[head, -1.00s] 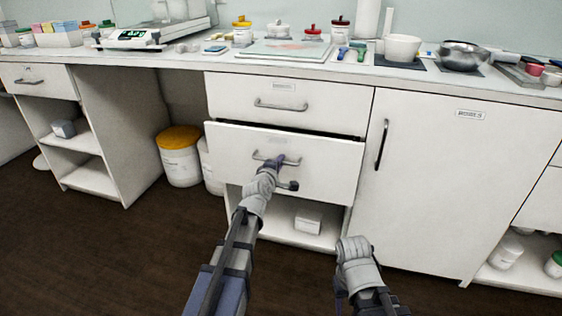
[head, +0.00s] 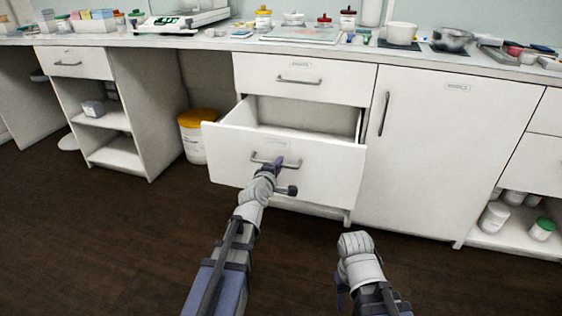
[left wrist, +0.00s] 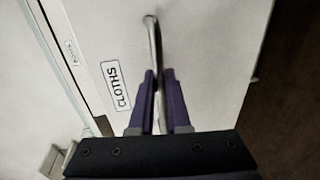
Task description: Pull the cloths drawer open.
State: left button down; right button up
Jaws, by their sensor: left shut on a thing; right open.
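The cloths drawer (head: 320,178) is the lower drawer of the middle cabinet and stands well open in the head view. Its inside looks empty where I can see it. My left gripper (head: 277,164) is shut on the drawer's bar handle (head: 262,159); in the left wrist view the handle (left wrist: 154,40) runs between the two fingers (left wrist: 160,98). My right gripper (head: 341,290) is low in front of the cabinet, away from the drawer, its fingers mostly hidden behind its wrist.
A shut drawer (head: 305,79) is above the cloths drawer. A shut cupboard door (head: 437,150) stands to the right. A tub with a yellow lid (head: 197,120) is on the floor to the left. The counter holds jars and bowls. The dark floor (head: 110,240) in front is clear.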

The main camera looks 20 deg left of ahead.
pick_arm(q)
jog(key=shift+s, duration=0.65)
pick_arm(e)
jog(key=shift+s, duration=0.2)
pick_arm(q)
jog(key=c, duration=0.9)
grip_release()
jog(key=shift+s, duration=0.1)
